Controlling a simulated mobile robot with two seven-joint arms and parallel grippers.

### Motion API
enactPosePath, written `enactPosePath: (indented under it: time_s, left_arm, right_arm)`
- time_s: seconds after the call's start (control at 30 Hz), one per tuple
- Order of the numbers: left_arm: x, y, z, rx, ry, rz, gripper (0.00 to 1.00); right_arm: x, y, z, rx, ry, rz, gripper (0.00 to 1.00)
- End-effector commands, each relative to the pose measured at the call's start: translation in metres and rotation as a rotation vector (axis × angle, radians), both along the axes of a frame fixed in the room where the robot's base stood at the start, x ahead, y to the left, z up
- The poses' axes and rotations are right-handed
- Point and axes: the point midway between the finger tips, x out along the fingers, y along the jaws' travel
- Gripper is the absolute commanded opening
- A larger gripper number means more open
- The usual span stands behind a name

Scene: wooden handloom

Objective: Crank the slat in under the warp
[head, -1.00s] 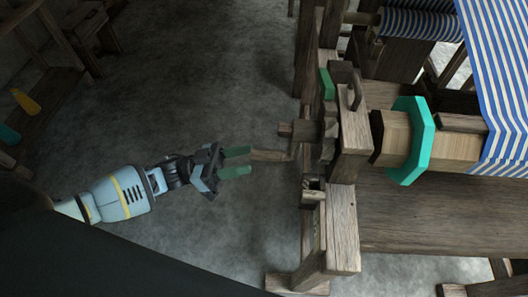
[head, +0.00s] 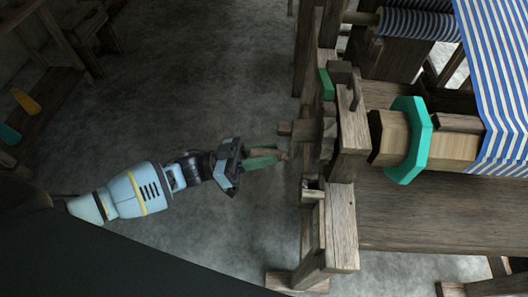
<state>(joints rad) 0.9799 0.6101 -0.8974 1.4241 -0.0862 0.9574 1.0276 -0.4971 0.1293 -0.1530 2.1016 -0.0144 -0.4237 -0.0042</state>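The wooden crank handle (head: 284,154) sticks out to the left from the loom's side. My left gripper (head: 270,154) has its green fingers at this handle, one on each side of it in the picture. The fingers hide most of the handle, and I cannot tell whether they press on it. The beam (head: 455,147) carries a teal octagonal flange (head: 418,140). A thin wooden slat (head: 458,122) lies along the beam's upper side, its right end running to the striped warp (head: 500,80). My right gripper is not in view.
The loom's upright post (head: 340,215) and side frame stand just right of my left gripper. A green block (head: 326,85) sits on the frame above. Grey floor (head: 200,80) is free to the left. A bench (head: 45,115) stands at the far left.

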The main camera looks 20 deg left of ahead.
Motion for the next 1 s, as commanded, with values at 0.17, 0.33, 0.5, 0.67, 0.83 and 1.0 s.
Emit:
enactPosePath:
  time_s: [0.17, 0.33, 0.5, 0.67, 0.83, 1.0]
  left_arm:
    - [0.0, 0.0, 0.0, 0.0, 0.0, 0.0, 0.0]
    - [0.0, 0.0, 0.0, 0.0, -0.001, 0.0, 0.0]
    - [0.002, 0.001, -0.001, 0.003, -0.016, 0.0, 0.0]
    - [0.005, 0.002, -0.002, 0.011, -0.051, 0.002, 0.0]
    - [0.012, 0.003, -0.001, 0.023, -0.118, 0.002, 0.0]
    - [0.019, 0.005, 0.0, 0.04, -0.199, 0.002, 0.0]
  right_arm:
    - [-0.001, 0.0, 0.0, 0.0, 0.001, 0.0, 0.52]
    - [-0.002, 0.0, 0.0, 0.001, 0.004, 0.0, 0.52]
    - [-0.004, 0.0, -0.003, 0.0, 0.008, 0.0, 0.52]
    - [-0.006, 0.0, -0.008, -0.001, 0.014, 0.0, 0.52]
    - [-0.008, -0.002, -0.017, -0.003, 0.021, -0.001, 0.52]
    - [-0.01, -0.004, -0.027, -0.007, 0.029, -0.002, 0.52]
